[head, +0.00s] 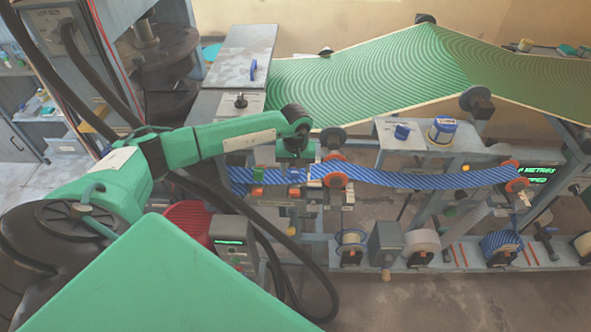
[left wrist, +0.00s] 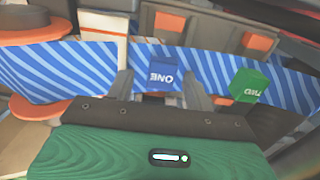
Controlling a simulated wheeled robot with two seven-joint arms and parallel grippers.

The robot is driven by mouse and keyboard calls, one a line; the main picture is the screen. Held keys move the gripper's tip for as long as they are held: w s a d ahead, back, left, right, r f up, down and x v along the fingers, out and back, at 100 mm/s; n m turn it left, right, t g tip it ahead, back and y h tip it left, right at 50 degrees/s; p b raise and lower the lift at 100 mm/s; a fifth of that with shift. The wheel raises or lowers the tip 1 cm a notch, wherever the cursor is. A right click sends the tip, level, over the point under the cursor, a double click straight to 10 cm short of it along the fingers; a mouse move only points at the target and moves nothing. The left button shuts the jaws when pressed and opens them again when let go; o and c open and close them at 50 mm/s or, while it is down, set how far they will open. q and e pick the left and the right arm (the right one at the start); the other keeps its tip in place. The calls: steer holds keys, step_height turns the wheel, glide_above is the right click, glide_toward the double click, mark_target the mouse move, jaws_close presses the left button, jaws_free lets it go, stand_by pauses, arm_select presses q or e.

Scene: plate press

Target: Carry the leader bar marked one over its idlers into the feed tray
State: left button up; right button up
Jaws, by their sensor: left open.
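A blue block marked ONE (left wrist: 163,73) sits at the blue striped web (left wrist: 70,70) in the left wrist view, its lettering upside down. My left gripper (left wrist: 160,90) is open, with one finger on each side of the block; I cannot tell whether they touch it. In the head view the left gripper (head: 293,160) points down over the left end of the striped web (head: 420,180). Orange-flanged idlers (head: 334,171) carry the web, another at the right (head: 516,179). I cannot identify the feed tray with certainty. My right gripper is out of view.
A green block (left wrist: 247,87) with unclear lettering is close beside the right finger; it also shows in the head view (head: 258,173). A grey shelf (head: 420,132) stands above the web. Spools (head: 500,246) line the lower rail.

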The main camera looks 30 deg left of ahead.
mark_target(295, 170)
arm_select(q)
step_height(295, 170, up, 14)
steer(key=b, duration=0.4)
steer(key=shift+f, duration=0.15)
